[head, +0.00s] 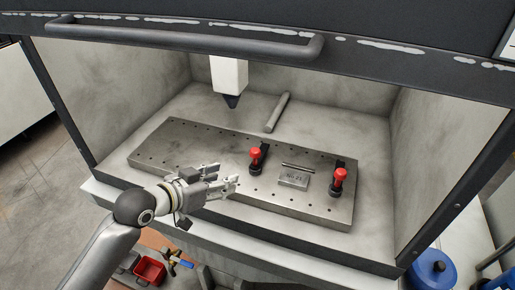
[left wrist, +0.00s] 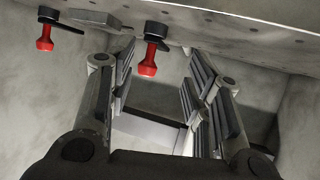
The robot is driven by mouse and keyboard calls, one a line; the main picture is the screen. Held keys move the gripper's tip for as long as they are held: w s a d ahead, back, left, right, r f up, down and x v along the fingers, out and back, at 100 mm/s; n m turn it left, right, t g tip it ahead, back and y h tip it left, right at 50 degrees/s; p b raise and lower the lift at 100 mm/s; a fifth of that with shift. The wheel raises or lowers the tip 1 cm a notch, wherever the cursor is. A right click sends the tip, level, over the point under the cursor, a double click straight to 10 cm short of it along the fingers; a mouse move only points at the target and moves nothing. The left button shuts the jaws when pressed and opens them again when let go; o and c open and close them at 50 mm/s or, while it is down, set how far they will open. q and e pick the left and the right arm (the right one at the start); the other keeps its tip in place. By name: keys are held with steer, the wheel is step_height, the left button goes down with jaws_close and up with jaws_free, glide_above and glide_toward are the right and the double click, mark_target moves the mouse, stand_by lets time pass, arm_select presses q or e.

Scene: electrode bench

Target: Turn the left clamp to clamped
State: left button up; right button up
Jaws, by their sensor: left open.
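The left clamp (head: 256,157) has a red knob on a black base and stands on the metal plate. The right clamp (head: 339,182) is like it, further right. A small grey engraved block (head: 293,179) lies between them, with a thin rod just behind it. My left gripper (head: 227,183) is open and empty, a short way left of and in front of the left clamp, apart from it. In the left wrist view, which looks upside down, the left clamp's red knob (left wrist: 149,60) shows beyond the spread fingers (left wrist: 158,90); the right clamp (left wrist: 45,38) is at the left. My right gripper is not in view.
The clamps stand on a drilled grey plate (head: 168,152) inside an enclosure. A white and black machine head (head: 230,78) hangs above the plate's back. A grey cylinder (head: 277,112) lies behind the plate. A grey handle bar (head: 190,40) crosses the top front.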

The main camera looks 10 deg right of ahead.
arm_select(q)
steer(key=m+h, duration=0.1)
glide_toward(253, 151)
steer(key=p+x, duration=0.2)
steer(key=x, duration=0.7)
steer(key=shift+w+d+f, duration=0.1)
steer(key=shift+w+d, duration=0.1)
steer(key=shift+d, duration=0.15)
steer(key=shift+w+d+f+p, duration=0.25)
steer(key=shift+d+p, duration=0.05)
steer(key=shift+d, duration=0.1)
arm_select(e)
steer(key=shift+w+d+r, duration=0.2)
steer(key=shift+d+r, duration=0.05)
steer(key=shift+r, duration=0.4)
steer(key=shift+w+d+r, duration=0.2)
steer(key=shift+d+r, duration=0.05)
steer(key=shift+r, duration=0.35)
arm_select(q)
steer(key=shift+c, duration=0.5)
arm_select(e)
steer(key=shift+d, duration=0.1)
arm_select(q)
jaws_close()
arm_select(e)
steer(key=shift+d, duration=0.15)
